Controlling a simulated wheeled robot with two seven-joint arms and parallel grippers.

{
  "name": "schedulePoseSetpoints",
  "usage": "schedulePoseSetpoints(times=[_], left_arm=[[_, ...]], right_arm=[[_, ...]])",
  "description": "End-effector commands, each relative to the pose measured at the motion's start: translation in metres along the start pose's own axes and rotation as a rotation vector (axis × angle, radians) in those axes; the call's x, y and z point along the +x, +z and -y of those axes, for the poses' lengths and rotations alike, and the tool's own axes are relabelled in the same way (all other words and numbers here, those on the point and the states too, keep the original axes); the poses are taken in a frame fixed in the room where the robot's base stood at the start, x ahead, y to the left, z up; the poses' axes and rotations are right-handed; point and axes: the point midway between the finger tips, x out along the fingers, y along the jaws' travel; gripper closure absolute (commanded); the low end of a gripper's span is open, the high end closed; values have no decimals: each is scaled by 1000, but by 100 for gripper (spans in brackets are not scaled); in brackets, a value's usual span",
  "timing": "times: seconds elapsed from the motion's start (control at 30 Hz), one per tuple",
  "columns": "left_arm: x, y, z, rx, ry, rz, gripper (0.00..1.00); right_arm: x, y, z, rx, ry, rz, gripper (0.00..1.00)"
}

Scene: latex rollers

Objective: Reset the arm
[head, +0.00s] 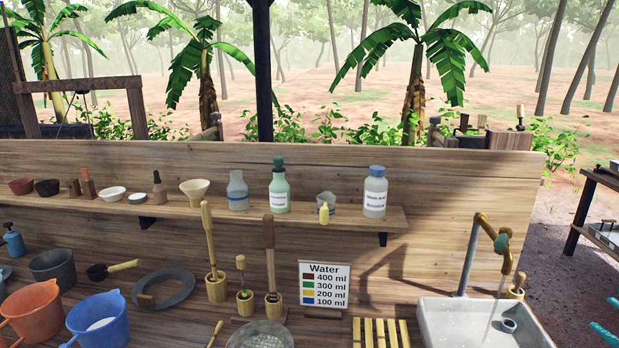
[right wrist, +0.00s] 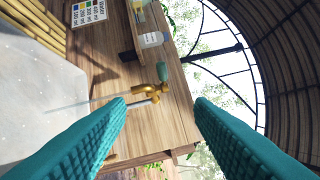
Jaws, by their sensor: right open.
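My right gripper (head: 605,335) shows only as a small teal tip at the bottom right corner of the head view. In the right wrist view my right gripper (right wrist: 160,106) has its two teal ribbed fingers wide apart, with nothing between them. Beyond the fingers is the brass tap (right wrist: 149,92), apart from them as far as I can tell. In the head view the tap (head: 503,243) stands over the pale sink (head: 455,325), and a thin stream runs down from it. My left gripper is in neither view.
A wooden shelf (head: 330,217) holds bottles, bowls and a funnel. Below it are a water sign (head: 324,285), a blue bucket (head: 97,318), an orange bucket (head: 35,315) and a slatted rack (head: 380,333). A side table (head: 590,210) stands at the right, with open ground before it.

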Motion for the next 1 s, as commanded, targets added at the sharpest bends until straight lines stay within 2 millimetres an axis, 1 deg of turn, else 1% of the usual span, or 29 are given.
schedulePoseSetpoints(times=[0.17, 0.27, 0.43, 0.57, 0.67, 0.7, 0.77, 0.8, 0.87, 0.9, 1.0], left_arm=[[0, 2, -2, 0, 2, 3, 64], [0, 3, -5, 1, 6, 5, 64], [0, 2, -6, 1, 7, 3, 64], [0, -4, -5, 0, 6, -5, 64], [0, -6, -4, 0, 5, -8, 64], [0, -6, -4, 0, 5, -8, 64], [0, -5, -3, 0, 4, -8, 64], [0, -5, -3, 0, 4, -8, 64], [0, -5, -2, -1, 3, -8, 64], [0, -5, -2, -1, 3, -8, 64], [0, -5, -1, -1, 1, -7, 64]], right_arm=[[1, 2, -29, 67, 9, -76, 52], [1, 4, -50, 115, 18, -135, 52], [-1, 14, -98, 226, 45, -265, 52], [-5, 33, -145, 345, 81, -396, 52], [-12, 60, -190, 470, 129, -530, 52], [-16, 75, -209, 526, 155, -589, 52], [-23, 99, -235, 611, 196, -678, 52], [-29, 117, -250, 666, 227, -736, 52], [-38, 145, -270, 747, 278, -820, 52], [-44, 165, -281, 800, 315, -872, 52], [-58, 210, -298, 908, 399, -981, 52]])
